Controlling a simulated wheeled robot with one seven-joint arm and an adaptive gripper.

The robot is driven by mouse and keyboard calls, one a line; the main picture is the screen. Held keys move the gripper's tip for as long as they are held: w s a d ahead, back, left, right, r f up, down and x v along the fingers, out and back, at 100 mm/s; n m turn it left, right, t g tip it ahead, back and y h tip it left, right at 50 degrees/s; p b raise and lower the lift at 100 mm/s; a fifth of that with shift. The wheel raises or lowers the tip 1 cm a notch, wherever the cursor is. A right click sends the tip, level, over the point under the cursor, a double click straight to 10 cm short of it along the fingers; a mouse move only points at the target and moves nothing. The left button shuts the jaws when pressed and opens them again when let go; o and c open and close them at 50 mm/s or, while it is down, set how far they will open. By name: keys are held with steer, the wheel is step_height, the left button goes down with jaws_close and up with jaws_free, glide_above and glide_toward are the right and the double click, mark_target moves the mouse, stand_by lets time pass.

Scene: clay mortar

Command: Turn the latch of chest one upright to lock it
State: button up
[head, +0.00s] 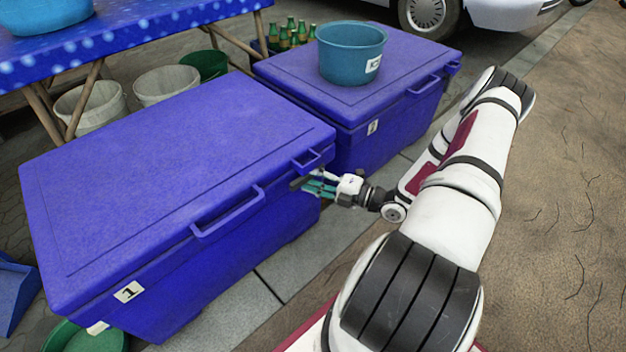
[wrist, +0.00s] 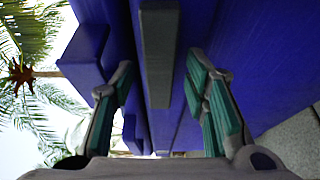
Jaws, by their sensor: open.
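Chest one (head: 170,150) is the big blue chest at the left in the head view, lid shut, with a white "1" label (head: 128,291). My gripper (head: 313,186) is at its right end, below the small lid handle (head: 308,160). In the wrist view, a dark grey bar (wrist: 160,60), which looks like the latch, lies between my two teal-padded fingers. There is a gap on each side of it. It runs along the picture's up-down direction, with the sky to the left. In the head view the latch is small and partly hidden by the fingers.
A second blue chest (head: 430,60) stands close behind, with a teal tub (head: 350,55) on its lid. A table with a blue cloth (head: 140,45) and white buckets (head: 165,85) are at the back left.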

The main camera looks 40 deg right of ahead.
jaws_close()
steer(key=shift+n+p, duration=0.3)
steer(key=shift+p, duration=0.1)
steer(key=n+p, duration=0.1)
steer(key=p, duration=0.1)
steer(key=n+g+h+p, duration=0.1)
steer(key=p, duration=0.1)
steer(key=shift+r+n, duration=0.3)
steer(key=shift+n, duration=0.1)
steer(key=n+g+h+p, duration=0.1)
steer(key=n+p, duration=0.3)
steer(key=p, duration=0.2)
steer(key=shift+a+h, duration=0.15)
steer(key=shift+h, duration=0.25)
steer(key=n+h+p, duration=0.2)
steer(key=n+p, duration=0.1)
steer(key=p, duration=0.1)
steer(key=shift+a+r+g, duration=0.1)
steer(key=shift+g, duration=0.3)
steer(key=shift+n+h+p, duration=1.1)
steer(key=shift+n+p, duration=0.5)
steer(key=shift+p, duration=0.2)
